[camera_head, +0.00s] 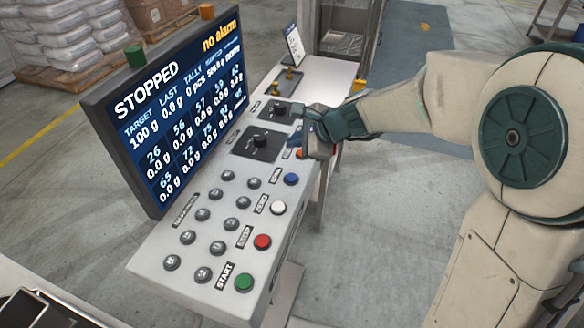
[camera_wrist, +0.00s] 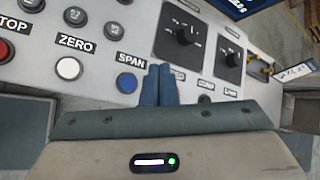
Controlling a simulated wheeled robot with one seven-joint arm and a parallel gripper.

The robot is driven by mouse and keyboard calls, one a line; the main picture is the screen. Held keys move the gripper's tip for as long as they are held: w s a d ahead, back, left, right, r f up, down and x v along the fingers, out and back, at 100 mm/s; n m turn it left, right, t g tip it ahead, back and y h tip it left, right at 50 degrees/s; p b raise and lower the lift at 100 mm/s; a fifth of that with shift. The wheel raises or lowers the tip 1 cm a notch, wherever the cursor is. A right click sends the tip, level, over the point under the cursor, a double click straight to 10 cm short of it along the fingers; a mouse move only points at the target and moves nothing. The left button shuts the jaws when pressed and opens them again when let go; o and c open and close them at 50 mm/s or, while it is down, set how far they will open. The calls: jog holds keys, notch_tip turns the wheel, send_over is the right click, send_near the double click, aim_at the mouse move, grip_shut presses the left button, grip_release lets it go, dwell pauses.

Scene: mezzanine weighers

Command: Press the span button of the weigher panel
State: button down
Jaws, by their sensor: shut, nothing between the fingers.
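The weigher panel (camera_head: 160,248) is a grey sloped console with a screen along its left side. The span button (camera_head: 291,179) is a round blue button near the right edge. In the wrist view the blue button (camera_wrist: 126,83) sits below its SPAN label, just left of my fingertips. My gripper (camera_head: 304,138) is shut and empty, over the panel's right edge, farther along than the blue button. In the wrist view its blue fingers (camera_wrist: 158,85) are side by side, partly covering the panel right of the button. Whether they touch the panel cannot be told.
The white ZERO button (camera_head: 278,208), red STOP button (camera_head: 262,241) and green START button (camera_head: 243,282) line the same edge. Two black dials (camera_wrist: 186,35) (camera_wrist: 233,60) are near my fingers. The screen (camera_head: 170,110) reads STOPPED and no alarm. Open floor lies right.

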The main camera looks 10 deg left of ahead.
aim_at(295, 179)
jog(key=shift+f, duration=0.2)
notch_tip(295, 179, down, 8)
jog(key=b, duration=0.7)
jog(key=shift+f+b, duration=0.25)
jog(key=shift+b, duration=0.15)
jog(key=shift+f, duration=0.1)
dwell(1.6)
jog(key=shift+f+b, duration=0.3)
jog(key=shift+b, duration=0.2)
jog(key=shift+f+b, duration=0.45)
jog(key=shift+b, duration=0.05)
dwell(0.4)
jog(key=shift+r, duration=0.1)
jog(key=shift+r+p, duration=0.7)
jog(key=shift+r, duration=0.05)
